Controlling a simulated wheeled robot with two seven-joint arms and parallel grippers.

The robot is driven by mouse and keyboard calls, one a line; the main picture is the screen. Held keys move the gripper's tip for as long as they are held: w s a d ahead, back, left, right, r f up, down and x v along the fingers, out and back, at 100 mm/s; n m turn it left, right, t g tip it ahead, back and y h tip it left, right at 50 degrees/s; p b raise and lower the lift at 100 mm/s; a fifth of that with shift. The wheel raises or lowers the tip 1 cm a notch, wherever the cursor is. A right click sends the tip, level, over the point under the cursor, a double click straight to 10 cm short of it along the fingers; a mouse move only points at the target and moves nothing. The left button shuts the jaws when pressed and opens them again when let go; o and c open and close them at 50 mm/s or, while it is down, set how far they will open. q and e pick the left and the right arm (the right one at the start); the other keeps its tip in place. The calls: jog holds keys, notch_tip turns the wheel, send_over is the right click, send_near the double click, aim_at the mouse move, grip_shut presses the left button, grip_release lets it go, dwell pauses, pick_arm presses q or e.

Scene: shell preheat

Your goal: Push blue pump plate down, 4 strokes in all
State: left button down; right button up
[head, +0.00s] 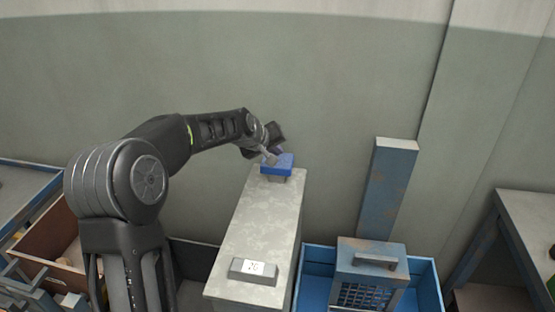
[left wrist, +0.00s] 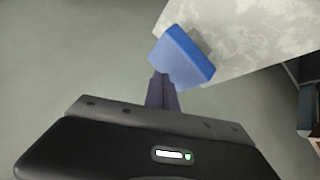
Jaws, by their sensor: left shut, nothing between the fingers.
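The blue pump plate (head: 284,170) sits at the far end of a long grey speckled block (head: 262,225). It also shows in the left wrist view (left wrist: 184,55), at the edge of the pale block top (left wrist: 245,30). My left gripper (head: 271,157) is shut and empty, at the left side of the plate in the head view. In the left wrist view its closed fingertips (left wrist: 161,78) are right by the plate's near edge; I cannot tell whether they touch it. My right gripper is not in view.
A small grey box with a numbered label (head: 254,270) sits on the near end of the block. A blue crate (head: 424,283) with a grilled, handled unit (head: 370,270) stands to the right. A brown bin (head: 50,240) is at left. A wall closes the back.

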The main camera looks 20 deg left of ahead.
pick_arm(q)
jog(key=shift+r+p, duration=1.85)
jog(key=shift+r, duration=0.7)
